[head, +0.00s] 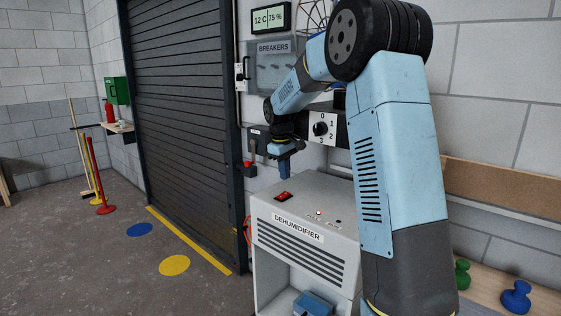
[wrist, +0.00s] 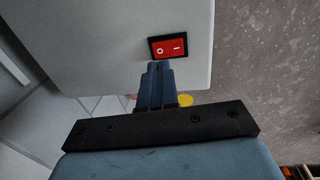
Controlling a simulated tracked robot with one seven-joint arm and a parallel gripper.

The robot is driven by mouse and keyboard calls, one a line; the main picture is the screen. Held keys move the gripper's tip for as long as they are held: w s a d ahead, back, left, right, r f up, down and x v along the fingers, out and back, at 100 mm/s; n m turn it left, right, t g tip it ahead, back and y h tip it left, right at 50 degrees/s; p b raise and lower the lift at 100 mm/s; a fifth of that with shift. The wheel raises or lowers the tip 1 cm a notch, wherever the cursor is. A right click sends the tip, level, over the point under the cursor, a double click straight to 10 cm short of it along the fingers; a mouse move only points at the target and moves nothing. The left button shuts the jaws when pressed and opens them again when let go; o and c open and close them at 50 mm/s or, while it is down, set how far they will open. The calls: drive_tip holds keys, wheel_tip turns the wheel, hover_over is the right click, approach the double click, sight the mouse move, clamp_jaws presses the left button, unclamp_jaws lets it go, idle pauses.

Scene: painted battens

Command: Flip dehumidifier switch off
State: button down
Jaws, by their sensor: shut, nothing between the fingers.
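The dehumidifier (head: 265,215) is a light grey cabinet with a labelled front and vent slots. Its red rocker switch (head: 283,197) sits in a black frame on the top face, near the left edge. In the wrist view the switch (wrist: 168,47) shows the marks O and I; which side is pressed I cannot tell. My gripper (head: 285,176) is shut and empty, pointing down above the cabinet top, close to the switch. In the wrist view its closed fingertips (wrist: 158,66) appear just below the O side of the switch. Whether they touch it I cannot tell.
A dial (head: 320,129) numbered 0 to 3 and a breaker box (head: 272,68) are on the wall behind my arm. A dark roller shutter (head: 180,100) stands to the left. Small lights and marks sit right of the switch. Open floor lies at the left front.

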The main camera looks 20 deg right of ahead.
sight(286, 193)
drive_tip(key=shift+w+d+f, duration=0.1)
drive_tip(key=shift+d+f, duration=0.05)
drive_tip(key=shift+f, duration=1.35)
drive_tip(key=shift+w+d+f, duration=0.1)
drive_tip(key=shift+d+f, duration=0.05)
drive_tip(key=shift+f, duration=1.3)
